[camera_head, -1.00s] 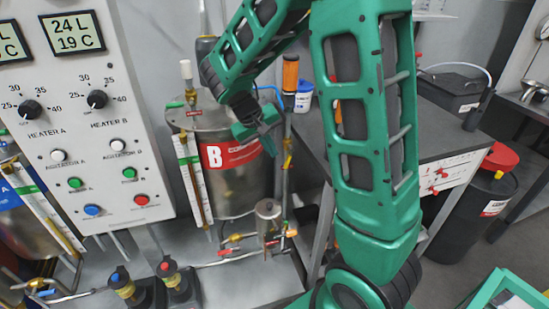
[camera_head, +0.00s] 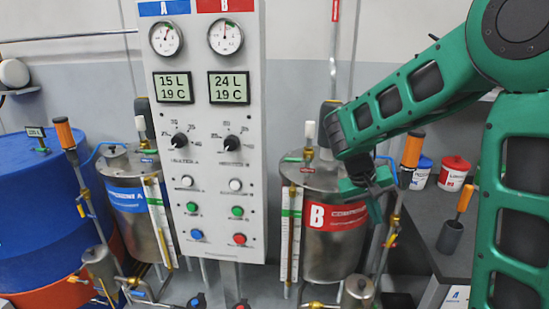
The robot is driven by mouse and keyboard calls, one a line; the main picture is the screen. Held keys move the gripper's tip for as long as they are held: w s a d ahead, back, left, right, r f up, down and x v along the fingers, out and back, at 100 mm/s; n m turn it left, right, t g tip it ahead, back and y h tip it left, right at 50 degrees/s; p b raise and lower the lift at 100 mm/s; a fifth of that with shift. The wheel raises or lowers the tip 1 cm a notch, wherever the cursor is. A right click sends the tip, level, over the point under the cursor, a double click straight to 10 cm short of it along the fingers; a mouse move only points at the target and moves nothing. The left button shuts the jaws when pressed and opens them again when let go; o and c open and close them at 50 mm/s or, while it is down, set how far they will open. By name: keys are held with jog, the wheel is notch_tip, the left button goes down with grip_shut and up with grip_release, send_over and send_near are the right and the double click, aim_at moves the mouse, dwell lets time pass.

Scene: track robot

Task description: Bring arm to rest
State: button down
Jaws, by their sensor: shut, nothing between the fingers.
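My green arm comes in from the right. Its end, my gripper (camera_head: 374,208), points down in front of the right side of the steel tank B (camera_head: 335,250), which has a red label. The gripper is small in the view and looks shut and empty. I cannot tell whether it touches the tank or pipes.
A control panel (camera_head: 214,160) with gauges, displays, knobs and buttons stands in the middle. Steel tank A (camera_head: 130,225) and a blue drum (camera_head: 50,210) are to the left. On the right, a dark bench (camera_head: 425,230) holds tubs and an orange-handled tool (camera_head: 453,230).

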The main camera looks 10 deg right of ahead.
jog(key=s+d+r+m+y, duration=0.1)
jog(key=s+d+m+y, duration=0.15)
jog(key=s, duration=1.15)
jog(key=s+d+r+m+y, duration=0.1)
jog(key=s+y, duration=0.2)
jog(key=s, duration=1.2)
jog(key=w+a+n+h, duration=0.2)
jog(key=w+n, duration=0.2)
jog(key=w, duration=0.9)
jog(key=w+a+n+h, duration=0.1)
jog(key=w+a+n, duration=0.15)
jog(key=w, duration=1.05)
jog(key=w+d+f, duration=0.3)
jog(key=d+f, duration=0.3)
jog(key=f, duration=0.4)
jog(key=shift+w+d+f+n+t, duration=0.15)
jog(key=shift+d+f+n+t, duration=0.2)
jog(key=shift+f+n+t, duration=0.05)
